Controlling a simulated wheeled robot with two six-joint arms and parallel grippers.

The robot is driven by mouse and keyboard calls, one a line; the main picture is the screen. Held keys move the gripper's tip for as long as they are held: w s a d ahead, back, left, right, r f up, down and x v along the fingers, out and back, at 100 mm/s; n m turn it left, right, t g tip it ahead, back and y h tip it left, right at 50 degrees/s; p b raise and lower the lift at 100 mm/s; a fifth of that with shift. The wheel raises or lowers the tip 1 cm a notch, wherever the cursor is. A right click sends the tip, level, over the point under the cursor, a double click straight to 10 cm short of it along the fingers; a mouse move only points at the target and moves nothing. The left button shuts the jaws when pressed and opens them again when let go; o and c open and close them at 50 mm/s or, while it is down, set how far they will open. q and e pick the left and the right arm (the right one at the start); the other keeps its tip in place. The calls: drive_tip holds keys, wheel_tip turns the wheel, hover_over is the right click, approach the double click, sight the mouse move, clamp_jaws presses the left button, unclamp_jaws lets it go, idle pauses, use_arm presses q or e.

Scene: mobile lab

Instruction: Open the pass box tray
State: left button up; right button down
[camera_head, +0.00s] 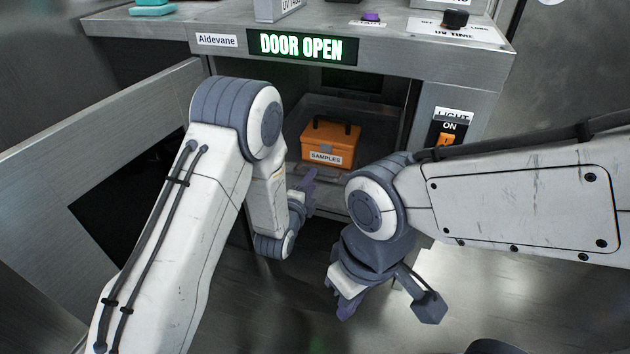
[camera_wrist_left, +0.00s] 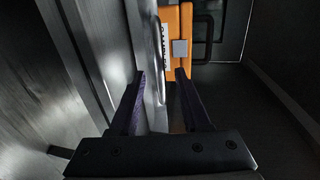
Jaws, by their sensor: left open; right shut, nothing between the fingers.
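The pass box chamber stands open. Inside it a grey tray (camera_head: 338,173) bears an orange case (camera_head: 335,140) labelled SAMPLES with a dark handle on top. My left gripper (camera_head: 309,188) is at the tray's front edge, left of the case's middle. In the left wrist view its purple fingers (camera_wrist_left: 165,90) are open, with a pale metal bar (camera_wrist_left: 157,65) running along the tray front between them. I cannot tell whether they touch it. The orange case (camera_wrist_left: 180,50) lies just beyond. My right gripper (camera_head: 345,303) is shut and empty, lower and in front of the box.
The pass box door (camera_head: 95,125) is swung open to the left. The display (camera_head: 302,46) reads DOOR OPEN. A lit orange light switch (camera_head: 447,141) and a UV time knob (camera_head: 455,18) are at the right. Bare floor (camera_head: 480,290) shows below my right arm.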

use_arm(q)
drive_tip(key=shift+b+x, duration=0.6)
drive_tip(key=shift+x, duration=1.45)
clamp_jaws()
